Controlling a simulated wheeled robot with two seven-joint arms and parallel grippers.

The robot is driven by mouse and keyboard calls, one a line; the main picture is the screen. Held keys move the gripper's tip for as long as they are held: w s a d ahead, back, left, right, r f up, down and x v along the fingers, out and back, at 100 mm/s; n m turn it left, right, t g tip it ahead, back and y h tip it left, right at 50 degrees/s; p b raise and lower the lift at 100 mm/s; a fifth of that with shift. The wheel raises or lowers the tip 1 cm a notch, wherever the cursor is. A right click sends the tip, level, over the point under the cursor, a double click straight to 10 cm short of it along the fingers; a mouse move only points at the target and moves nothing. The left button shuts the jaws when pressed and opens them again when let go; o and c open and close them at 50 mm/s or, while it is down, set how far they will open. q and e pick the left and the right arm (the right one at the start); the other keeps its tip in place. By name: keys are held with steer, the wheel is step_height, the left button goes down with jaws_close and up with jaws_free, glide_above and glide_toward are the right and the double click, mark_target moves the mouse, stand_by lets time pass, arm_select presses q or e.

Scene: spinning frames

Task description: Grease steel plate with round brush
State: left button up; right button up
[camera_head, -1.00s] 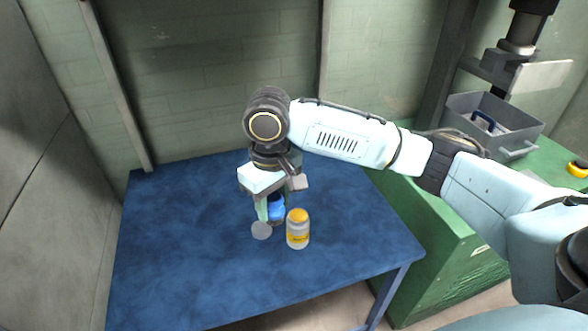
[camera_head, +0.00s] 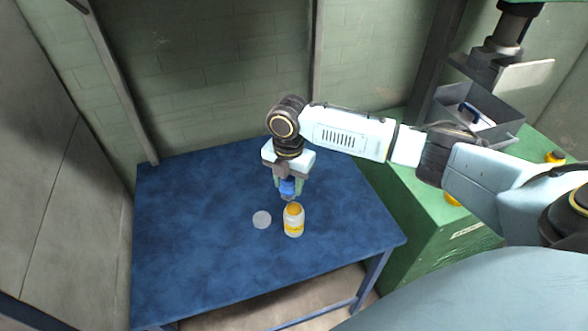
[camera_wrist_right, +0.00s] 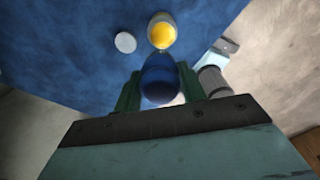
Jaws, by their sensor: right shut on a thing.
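The steel plate is a small grey disc (camera_head: 262,220) lying flat on the blue table, and it also shows in the right wrist view (camera_wrist_right: 125,42). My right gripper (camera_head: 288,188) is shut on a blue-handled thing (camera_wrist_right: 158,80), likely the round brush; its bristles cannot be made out. The gripper holds it above the table, just behind a jar (camera_head: 294,222) with white sides and a yellow-orange top. The jar stands upright to the right of the disc and shows ahead of the fingers in the wrist view (camera_wrist_right: 162,30). My left gripper is out of view.
The blue table (camera_head: 200,250) is otherwise clear, with free room left of the disc. A green bench (camera_head: 430,220) on the right carries a grey open bin (camera_head: 480,110) with a blue-handled item. Walls stand behind and to the left.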

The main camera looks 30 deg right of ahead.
steer(key=n, duration=0.1)
steer(key=d+n+p, duration=0.1)
steer(key=n, duration=0.1)
steer(key=shift+d, duration=0.25)
steer(key=shift+d+f+n, duration=0.1)
steer(key=shift+f+n, duration=0.15)
steer(key=shift+n, duration=0.25)
step_height(320, 180, down, 6)
steer(key=b, duration=0.5)
steer(key=shift+b, duration=0.4)
steer(key=shift+r, duration=0.1)
steer(key=shift+f, duration=0.5)
steer(key=shift+f, duration=0.1)
stand_by(1.7)
step_height(320, 180, up, 7)
steer(key=p, duration=0.7)
steer(key=shift+p, duration=0.4)
stand_by(0.3)
